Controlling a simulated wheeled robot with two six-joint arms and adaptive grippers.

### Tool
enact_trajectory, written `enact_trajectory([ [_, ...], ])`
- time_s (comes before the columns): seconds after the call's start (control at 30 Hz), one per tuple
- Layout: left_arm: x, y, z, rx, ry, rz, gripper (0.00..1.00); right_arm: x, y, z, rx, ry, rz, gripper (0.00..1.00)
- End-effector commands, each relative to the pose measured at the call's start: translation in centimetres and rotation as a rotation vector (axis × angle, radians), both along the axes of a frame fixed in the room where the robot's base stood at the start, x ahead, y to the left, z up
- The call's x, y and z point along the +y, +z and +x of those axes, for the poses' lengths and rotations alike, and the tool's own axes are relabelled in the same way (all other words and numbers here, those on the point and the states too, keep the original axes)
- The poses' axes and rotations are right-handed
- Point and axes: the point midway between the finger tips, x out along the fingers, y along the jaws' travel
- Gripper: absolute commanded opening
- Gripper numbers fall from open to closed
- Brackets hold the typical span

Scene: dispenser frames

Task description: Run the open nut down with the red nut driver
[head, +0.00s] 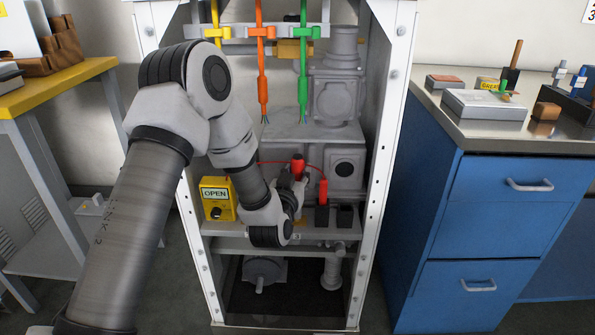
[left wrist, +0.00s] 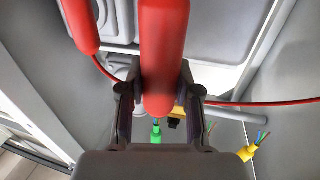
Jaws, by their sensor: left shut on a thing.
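My left gripper (head: 294,182) is inside the white frame, above its shelf. It is shut on a thick red handle, taken to be the red nut driver (head: 298,162). In the left wrist view the red nut driver (left wrist: 164,50) passes between the two fingers (left wrist: 160,97); its working end is not clear to see. A yellow box (head: 218,198) reading "OPEN" stands on the shelf left of the gripper. A second red handle (head: 323,190), with a thin red wire, stands to the right and shows in the left wrist view (left wrist: 80,22). I cannot make out the open nut. My right gripper is not in view.
Yellow (head: 217,33), orange (head: 262,85) and green (head: 303,85) cables hang from the top rail. Black blocks (head: 345,216) sit on the shelf at right. Grey machinery (head: 338,95) fills the back. The frame's side posts (head: 382,170) bound the space.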

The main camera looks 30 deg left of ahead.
Motion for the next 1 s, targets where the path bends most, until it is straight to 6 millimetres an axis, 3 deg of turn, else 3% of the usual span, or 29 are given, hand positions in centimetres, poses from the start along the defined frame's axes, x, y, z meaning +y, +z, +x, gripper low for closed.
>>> enact_trajectory([
  [0.43,0.0,-0.1,-0.1,0.008,-0.001,-0.002,0.00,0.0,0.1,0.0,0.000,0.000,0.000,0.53],
  [1.0,0.0,5.1,0.0,0.001,0.000,0.000,0.00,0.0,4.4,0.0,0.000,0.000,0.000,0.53],
])
